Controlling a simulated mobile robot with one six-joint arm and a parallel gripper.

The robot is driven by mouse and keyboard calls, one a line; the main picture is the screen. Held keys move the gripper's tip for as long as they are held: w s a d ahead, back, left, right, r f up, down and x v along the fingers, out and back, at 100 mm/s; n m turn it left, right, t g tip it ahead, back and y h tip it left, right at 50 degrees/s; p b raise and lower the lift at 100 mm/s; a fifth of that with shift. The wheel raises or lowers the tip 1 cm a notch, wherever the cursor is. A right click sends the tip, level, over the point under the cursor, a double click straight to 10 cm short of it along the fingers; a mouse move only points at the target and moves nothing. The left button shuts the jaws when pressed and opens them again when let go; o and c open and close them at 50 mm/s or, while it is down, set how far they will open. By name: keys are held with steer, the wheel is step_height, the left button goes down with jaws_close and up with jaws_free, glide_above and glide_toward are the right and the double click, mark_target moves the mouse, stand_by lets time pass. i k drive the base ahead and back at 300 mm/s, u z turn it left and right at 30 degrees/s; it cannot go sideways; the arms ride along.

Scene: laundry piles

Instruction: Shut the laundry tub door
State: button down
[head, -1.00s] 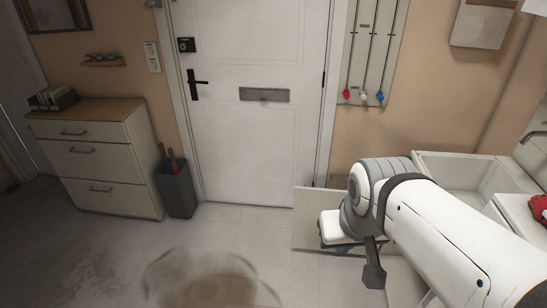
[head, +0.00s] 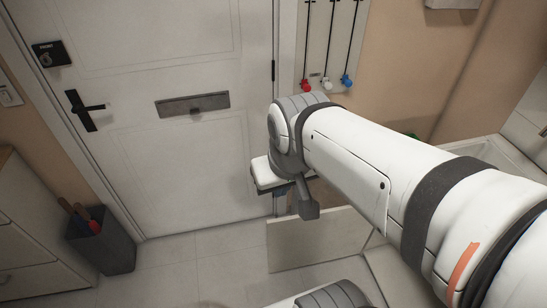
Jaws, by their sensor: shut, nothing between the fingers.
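The laundry tub (head: 512,152) is at the right, partly hidden behind my arm. Its door is a pale flat panel (head: 322,240) that stands swung open, out to the left of the tub, low above the floor tiles. My gripper (head: 281,203) is at the end of my arm near the door's upper left edge, in front of the white entrance door. It is shut and empty, and its fingertips are mostly hidden by the wrist. I cannot tell whether it touches the panel.
A white entrance door (head: 140,100) with a black handle fills the left and middle. A dark bin (head: 105,245) and a drawer cabinet (head: 30,235) stand at the left. Red, white and blue taps (head: 326,83) are on the wall. Tiled floor (head: 200,265) shows between the bin and the panel.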

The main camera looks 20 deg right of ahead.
mark_target(293, 242)
steer(key=z, duration=0.1)
steer(key=i, duration=0.6)
steer(key=z, duration=0.5)
steer(key=k, duration=0.85)
steer(key=z, duration=0.2)
steer(key=i, duration=0.85)
steer(key=u, duration=0.05)
